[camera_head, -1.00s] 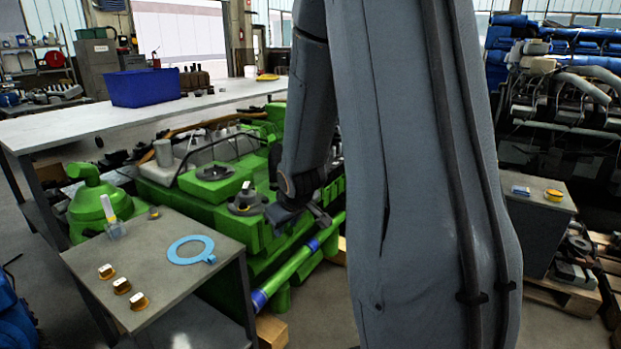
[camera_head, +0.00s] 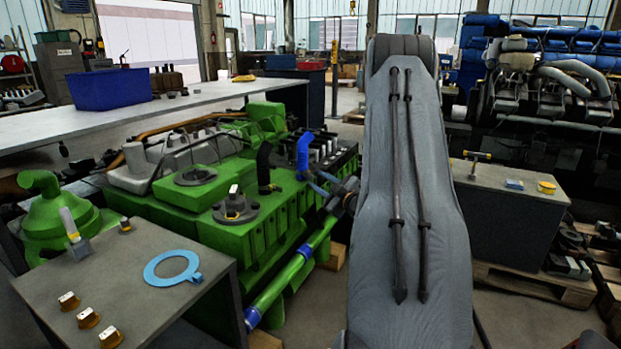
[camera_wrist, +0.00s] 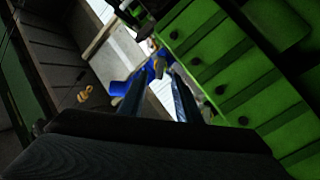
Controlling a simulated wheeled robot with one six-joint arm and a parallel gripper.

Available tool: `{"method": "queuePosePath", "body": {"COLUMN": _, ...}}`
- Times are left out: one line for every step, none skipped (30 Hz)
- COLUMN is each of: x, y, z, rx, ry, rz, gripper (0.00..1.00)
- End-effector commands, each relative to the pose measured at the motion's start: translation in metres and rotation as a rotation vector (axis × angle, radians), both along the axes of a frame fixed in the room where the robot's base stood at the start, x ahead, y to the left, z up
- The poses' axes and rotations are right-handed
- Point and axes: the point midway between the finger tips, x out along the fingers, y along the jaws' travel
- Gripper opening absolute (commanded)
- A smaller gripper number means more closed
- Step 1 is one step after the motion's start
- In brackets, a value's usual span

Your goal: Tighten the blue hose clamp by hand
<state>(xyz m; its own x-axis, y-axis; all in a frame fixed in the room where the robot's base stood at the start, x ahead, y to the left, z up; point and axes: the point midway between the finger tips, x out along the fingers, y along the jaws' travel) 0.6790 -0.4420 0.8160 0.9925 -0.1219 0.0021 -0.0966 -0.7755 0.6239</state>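A blue upright bent piece (camera_head: 303,152), which looks like a hose end, stands on the green engine (camera_head: 205,190). The blue clamp itself cannot be told apart from it. My gripper (camera_head: 316,184) is beside the lower part of this piece, coming from the right. In the wrist view, my gripper (camera_wrist: 160,82) has its two fingers apart, with a blue part (camera_wrist: 152,72) and a small yellowish part beyond and between the tips. I cannot tell whether the fingers touch it. Two blue bands (camera_head: 305,250) circle the green pipe low on the engine's side.
A black hose piece (camera_head: 265,165) stands left of the blue one. A grey cart (camera_head: 140,262) at the front left holds a light-blue ring (camera_head: 173,268) and several small brass-coloured parts. A bench with a blue bin (camera_head: 110,88) is behind. A dark cabinet (camera_head: 510,205) is at right.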

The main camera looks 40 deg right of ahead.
Motion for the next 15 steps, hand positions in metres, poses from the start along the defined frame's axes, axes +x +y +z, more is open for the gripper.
{"method": "queuePosePath", "body": {"x": 0.01, "y": 0.0, "z": -0.001, "rx": -0.001, "ry": 0.001, "rz": 0.002, "gripper": 0.3}}
{"method": "queuePosePath", "body": {"x": 0.014, "y": -0.001, "z": 0.0, "rx": 0.0, "ry": 0.0, "rz": 0.002, "gripper": 0.3}}
{"method": "queuePosePath", "body": {"x": 0.02, "y": -0.002, "z": 0.0, "rx": 0.0, "ry": 0.0, "rz": 0.001, "gripper": 0.3}}
{"method": "queuePosePath", "body": {"x": 0.025, "y": -0.002, "z": 0.0, "rx": 0.001, "ry": 0.0, "rz": 0.001, "gripper": 0.3}}
{"method": "queuePosePath", "body": {"x": 0.029, "y": -0.002, "z": 0.0, "rx": 0.001, "ry": 0.001, "rz": 0.002, "gripper": 0.3}}
{"method": "queuePosePath", "body": {"x": 0.034, "y": -0.003, "z": 0.0, "rx": 0.001, "ry": 0.001, "rz": 0.002, "gripper": 0.3}}
{"method": "queuePosePath", "body": {"x": 0.037, "y": -0.003, "z": 0.0, "rx": 0.0, "ry": 0.0, "rz": 0.002, "gripper": 0.3}}
{"method": "queuePosePath", "body": {"x": 0.04, "y": -0.004, "z": -0.001, "rx": 0.001, "ry": 0.001, "rz": 0.002, "gripper": 0.3}}
{"method": "queuePosePath", "body": {"x": 0.043, "y": -0.005, "z": -0.001, "rx": 0.001, "ry": 0.001, "rz": 0.0, "gripper": 0.3}}
{"method": "queuePosePath", "body": {"x": 0.045, "y": -0.005, "z": -0.001, "rx": 0.001, "ry": 0.002, "rz": 0.0, "gripper": 0.3}}
{"method": "queuePosePath", "body": {"x": 0.047, "y": -0.005, "z": -0.001, "rx": 0.001, "ry": 0.002, "rz": 0.0, "gripper": 0.3}}
{"method": "queuePosePath", "body": {"x": 0.048, "y": -0.006, "z": 0.0, "rx": 0.001, "ry": 0.001, "rz": -0.001, "gripper": 0.3}}
{"method": "queuePosePath", "body": {"x": 0.049, "y": -0.006, "z": 0.0, "rx": 0.001, "ry": 0.001, "rz": -0.001, "gripper": 0.3}}
{"method": "queuePosePath", "body": {"x": 0.05, "y": -0.006, "z": 0.0, "rx": 0.002, "ry": 0.001, "rz": -0.001, "gripper": 0.3}}
{"method": "queuePosePath", "body": {"x": 0.05, "y": -0.006, "z": 0.0, "rx": 0.002, "ry": 0.001, "rz": -0.001, "gripper": 0.3}}
